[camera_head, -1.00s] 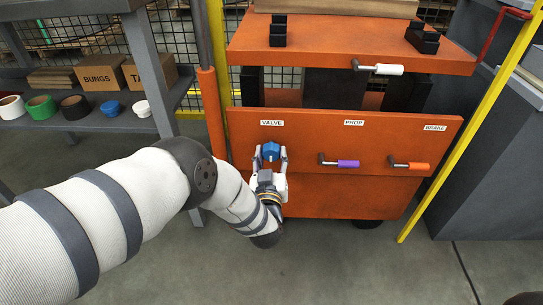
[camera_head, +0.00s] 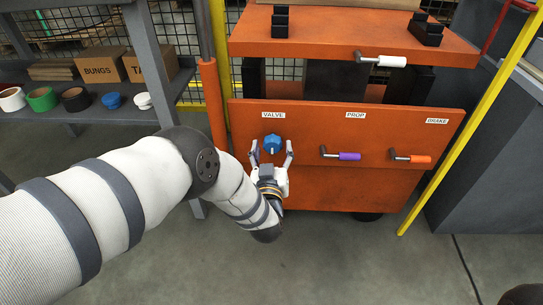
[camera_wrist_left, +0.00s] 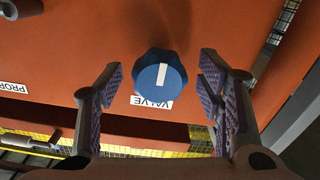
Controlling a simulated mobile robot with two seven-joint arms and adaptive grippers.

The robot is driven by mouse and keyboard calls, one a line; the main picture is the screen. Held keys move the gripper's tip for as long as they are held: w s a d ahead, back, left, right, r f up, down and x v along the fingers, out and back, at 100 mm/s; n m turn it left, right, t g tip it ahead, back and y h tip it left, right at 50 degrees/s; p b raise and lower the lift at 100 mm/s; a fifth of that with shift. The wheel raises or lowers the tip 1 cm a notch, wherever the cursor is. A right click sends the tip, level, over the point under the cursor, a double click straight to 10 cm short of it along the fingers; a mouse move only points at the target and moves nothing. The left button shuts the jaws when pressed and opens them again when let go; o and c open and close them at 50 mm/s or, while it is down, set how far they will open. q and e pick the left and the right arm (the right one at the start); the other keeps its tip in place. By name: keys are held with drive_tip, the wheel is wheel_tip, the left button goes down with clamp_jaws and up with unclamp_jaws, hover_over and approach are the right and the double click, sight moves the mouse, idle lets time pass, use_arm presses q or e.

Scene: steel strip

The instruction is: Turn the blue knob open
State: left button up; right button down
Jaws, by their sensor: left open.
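The blue knob (camera_head: 272,143) sits on the orange panel under the VALVE label (camera_head: 273,115). In the left wrist view the knob (camera_wrist_left: 160,76) shows its round face with a white pointer line, which runs nearly along the picture's vertical. My left gripper (camera_head: 271,152) is open in front of the panel, just below the knob. In the wrist view its fingers (camera_wrist_left: 160,95) stand to either side of the knob, with a gap on both sides, and do not touch it. My right gripper does not show.
On the same orange panel (camera_head: 320,188), a purple handle (camera_head: 349,156) sits under PROP and an orange handle (camera_head: 420,159) under BRAKE. A white handle (camera_head: 391,61) is above.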

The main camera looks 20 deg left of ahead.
use_arm(q)
drive_tip(key=v, duration=1.1)
drive_tip(key=shift+s, duration=0.2)
drive_tip(key=shift+r, duration=0.1)
